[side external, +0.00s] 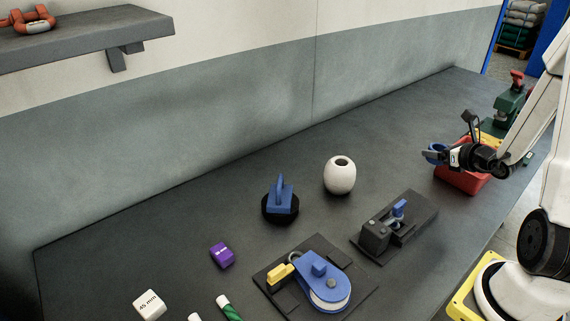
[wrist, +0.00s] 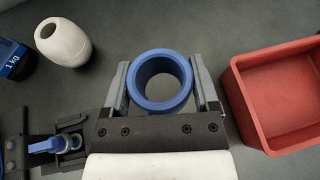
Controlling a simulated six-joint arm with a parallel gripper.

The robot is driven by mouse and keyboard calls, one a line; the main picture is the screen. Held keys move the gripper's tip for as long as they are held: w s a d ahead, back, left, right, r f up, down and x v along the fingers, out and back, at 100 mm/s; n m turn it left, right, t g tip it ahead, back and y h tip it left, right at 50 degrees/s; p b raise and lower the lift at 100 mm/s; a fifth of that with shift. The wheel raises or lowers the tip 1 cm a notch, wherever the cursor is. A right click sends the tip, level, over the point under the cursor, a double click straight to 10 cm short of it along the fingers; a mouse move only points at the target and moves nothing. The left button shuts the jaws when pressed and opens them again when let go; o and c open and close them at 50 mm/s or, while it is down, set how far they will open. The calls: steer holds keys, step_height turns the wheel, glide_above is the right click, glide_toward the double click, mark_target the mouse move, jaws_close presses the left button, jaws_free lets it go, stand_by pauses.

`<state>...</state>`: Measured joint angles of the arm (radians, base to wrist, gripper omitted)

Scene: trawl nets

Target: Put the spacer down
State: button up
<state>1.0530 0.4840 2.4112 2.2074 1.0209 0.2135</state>
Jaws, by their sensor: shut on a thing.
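The spacer looks to be the thick blue ring (wrist: 160,106) between the two grey fingers of my gripper (wrist: 160,72) in the wrist view. My gripper is shut on its sides, and its hole faces the wrist camera. In the side external view the blue ring (side external: 432,150) shows small at the tip of my gripper (side external: 437,157), above the bench (side external: 320,225). My gripper stands near the left side of the red bin (side external: 462,181), partly in front of it. The bin (wrist: 238,100) is to the right of the ring in the wrist view and looks empty.
A white rounded float (side external: 340,177), a blue-and-black weight (side external: 281,203) and a dark fixture (side external: 390,235) stand left of my gripper. A blue pulley block (side external: 320,280) and a purple block (side external: 221,255) lie nearer. A green-and-red device (side external: 508,105) stands behind the bin. Bare bench lies between the float and the bin.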

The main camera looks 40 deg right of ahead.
steer(key=w+d+f, duration=0.3)
steer(key=w+d, duration=0.1)
steer(key=w, duration=0.2)
glide_above(407, 169)
steer(key=s+a, duration=0.1)
step_height(407, 169, down, 4)
steer(key=shift+s+f, duration=0.1)
steer(key=shift+w+d+f, duration=0.3)
steer(key=shift+w+f, duration=0.15)
steer(key=shift+f, duration=0.15)
steer(key=shift+f, duration=0.1)
steer(key=shift+w+d+f, duration=0.1)
steer(key=shift+w+f, duration=0.05)
steer(key=shift+f, duration=1.6)
steer(key=shift+f, duration=0.15)
steer(key=o, duration=1.1)
